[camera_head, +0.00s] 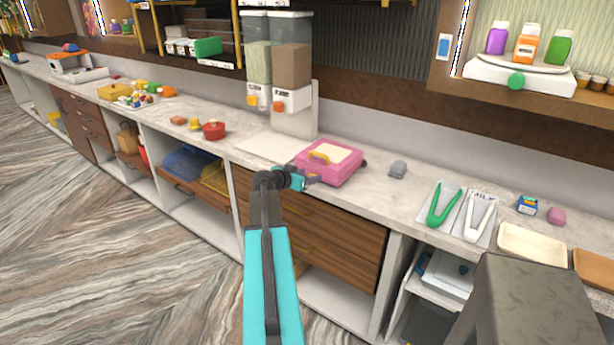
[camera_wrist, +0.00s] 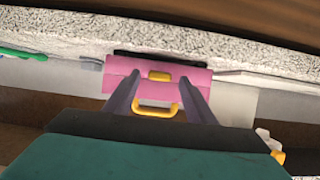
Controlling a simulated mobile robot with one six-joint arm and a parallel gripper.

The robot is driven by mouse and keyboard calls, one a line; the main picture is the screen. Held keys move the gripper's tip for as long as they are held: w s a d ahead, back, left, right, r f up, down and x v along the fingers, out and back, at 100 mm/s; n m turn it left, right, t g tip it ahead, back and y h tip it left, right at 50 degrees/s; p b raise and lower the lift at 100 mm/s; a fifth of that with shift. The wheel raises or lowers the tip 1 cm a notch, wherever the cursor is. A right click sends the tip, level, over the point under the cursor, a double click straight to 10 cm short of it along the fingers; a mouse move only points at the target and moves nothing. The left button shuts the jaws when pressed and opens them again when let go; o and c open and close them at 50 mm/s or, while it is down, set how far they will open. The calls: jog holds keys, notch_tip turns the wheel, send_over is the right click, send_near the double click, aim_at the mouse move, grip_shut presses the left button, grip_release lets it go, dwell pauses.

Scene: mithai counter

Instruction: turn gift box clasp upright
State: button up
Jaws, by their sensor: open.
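The pink gift box (camera_head: 345,174) sits on the counter near its front edge, with a pale panel and a yellow fitting (camera_head: 319,157) on top. My gripper (camera_head: 312,180) is at the front-left side of the box. Its open fingers (camera_wrist: 161,84) lie on either side of the yellow parts in the wrist view, with nothing held. Contact with the box cannot be told.
A two-column dispenser (camera_head: 292,100) stands behind and left of the box. A grey block (camera_head: 398,169) and green tongs (camera_head: 444,206) lie to the right. A red pot (camera_head: 214,130) is further left. Wooden drawers (camera_head: 330,240) are below. Counter right of the box is partly clear.

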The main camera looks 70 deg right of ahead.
jog(key=c, duration=0.9)
jog(key=shift+a, duration=0.2)
jog(key=shift+c, duration=0.7)
jog(key=shift+d, duration=0.2)
